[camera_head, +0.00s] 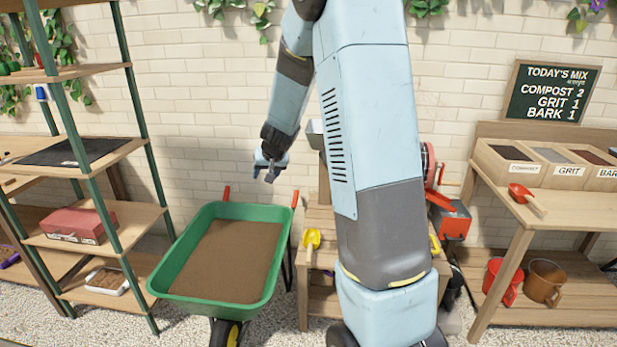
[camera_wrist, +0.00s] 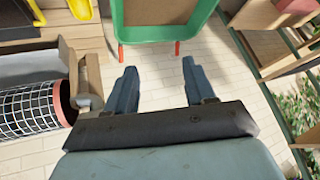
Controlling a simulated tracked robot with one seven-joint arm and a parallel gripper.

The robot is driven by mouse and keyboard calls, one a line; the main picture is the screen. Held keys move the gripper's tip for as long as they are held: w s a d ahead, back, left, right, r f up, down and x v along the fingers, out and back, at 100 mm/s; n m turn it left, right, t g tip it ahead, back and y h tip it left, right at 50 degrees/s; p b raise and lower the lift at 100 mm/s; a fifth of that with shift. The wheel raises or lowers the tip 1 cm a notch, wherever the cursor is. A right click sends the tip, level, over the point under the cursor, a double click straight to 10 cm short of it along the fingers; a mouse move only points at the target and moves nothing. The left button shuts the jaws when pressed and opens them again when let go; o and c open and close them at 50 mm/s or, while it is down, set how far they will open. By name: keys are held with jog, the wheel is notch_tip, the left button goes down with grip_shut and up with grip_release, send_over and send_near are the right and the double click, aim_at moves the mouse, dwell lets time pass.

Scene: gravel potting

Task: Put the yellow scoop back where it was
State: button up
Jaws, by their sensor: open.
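The yellow scoop (camera_head: 312,238) lies on the wooden bench (camera_head: 320,215) just right of the wheelbarrow. A part of a yellow thing, likely the scoop, shows at the top left edge of the wrist view (camera_wrist: 80,8). My gripper (camera_head: 270,172) is raised in front of the brick wall, above and left of the scoop and well apart from it. Its two fingers stand apart with nothing between them in the wrist view (camera_wrist: 158,82). My arm hides much of the bench.
A green wheelbarrow (camera_head: 170,278) full of brown soil stands left of the bench. A mesh drum (camera_wrist: 30,112) is close left in the wrist view. Shelves (camera_head: 95,240) stand at the left. A table (camera_head: 570,210) at the right holds a red scoop (camera_head: 522,192) and labelled bins.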

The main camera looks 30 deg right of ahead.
jog(key=s+a+r+n+y, duration=0.1)
jog(key=s+a+r, duration=0.2)
jog(key=s+r, duration=0.45)
jog(key=s+a+r+n, duration=0.1)
jog(key=s+a+r, duration=0.2)
jog(key=s+r, duration=0.5)
jog(key=s+r+n+g+h, duration=0.1)
jog(key=s+r, duration=0.1)
jog(key=s, duration=2.1)
jog(key=shift+s+d+r, duration=0.15)
jog(key=shift+d, duration=0.2)
